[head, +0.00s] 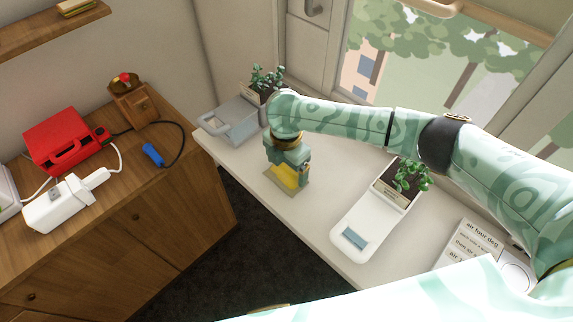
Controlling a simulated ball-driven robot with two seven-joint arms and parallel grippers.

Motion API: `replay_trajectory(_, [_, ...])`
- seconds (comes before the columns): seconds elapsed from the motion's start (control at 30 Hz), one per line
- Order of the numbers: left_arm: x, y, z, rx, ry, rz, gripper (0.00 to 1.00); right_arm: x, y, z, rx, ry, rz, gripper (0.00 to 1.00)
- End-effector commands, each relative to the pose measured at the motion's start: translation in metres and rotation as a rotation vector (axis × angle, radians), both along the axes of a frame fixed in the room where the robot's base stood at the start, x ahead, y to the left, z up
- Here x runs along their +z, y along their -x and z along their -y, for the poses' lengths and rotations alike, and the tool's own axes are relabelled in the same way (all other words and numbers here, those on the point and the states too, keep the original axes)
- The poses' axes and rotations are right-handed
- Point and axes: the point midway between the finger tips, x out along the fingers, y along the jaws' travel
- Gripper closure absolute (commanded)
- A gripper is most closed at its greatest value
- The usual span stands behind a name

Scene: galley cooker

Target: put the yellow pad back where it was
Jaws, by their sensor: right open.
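The yellow pad (284,177) lies at the near edge of the white counter (322,180), with a grey-beige border showing around its near side. My right gripper (290,168) is directly over the pad, pointing down, and covers its far part. The jaws are open. I cannot tell whether the fingers touch the pad. My left gripper is not in view.
A white tray (346,260) with a blue pad (355,237) and a potted plant (405,174) stands to the right. A grey tray (231,124) and another plant (266,78) stand behind left. A printed card (470,243) lies far right. A wooden cabinet (172,190) holds several items.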

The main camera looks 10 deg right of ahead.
Motion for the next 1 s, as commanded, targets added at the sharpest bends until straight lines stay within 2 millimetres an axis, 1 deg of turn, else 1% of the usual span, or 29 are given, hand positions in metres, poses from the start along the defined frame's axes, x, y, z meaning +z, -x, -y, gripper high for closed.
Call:
replay_trajectory(0.13, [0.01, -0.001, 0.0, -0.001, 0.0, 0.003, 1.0, 0.024, -0.001, 0.0, 0.001, -0.001, 0.004, 0.11])
replay_trajectory(0.3, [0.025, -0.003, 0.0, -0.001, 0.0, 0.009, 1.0, 0.066, -0.001, 0.0, 0.001, -0.001, 0.004, 0.11])
replay_trajectory(0.4, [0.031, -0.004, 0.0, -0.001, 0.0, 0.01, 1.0, 0.088, -0.001, 0.0, 0.001, -0.001, 0.004, 0.11])
replay_trajectory(0.5, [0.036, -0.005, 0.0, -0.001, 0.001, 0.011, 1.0, 0.104, -0.001, -0.001, 0.001, -0.001, 0.003, 0.11])
replay_trajectory(0.6, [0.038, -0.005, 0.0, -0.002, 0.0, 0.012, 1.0, 0.115, -0.001, -0.001, 0.0, 0.0, 0.002, 0.11])
replay_trajectory(0.7, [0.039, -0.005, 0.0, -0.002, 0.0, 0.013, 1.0, 0.119, 0.0, -0.001, -0.001, -0.001, 0.0, 0.11])
replay_trajectory(1.0, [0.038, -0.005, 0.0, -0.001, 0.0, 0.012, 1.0, 0.119, 0.0, -0.001, -0.001, -0.001, -0.001, 0.11])
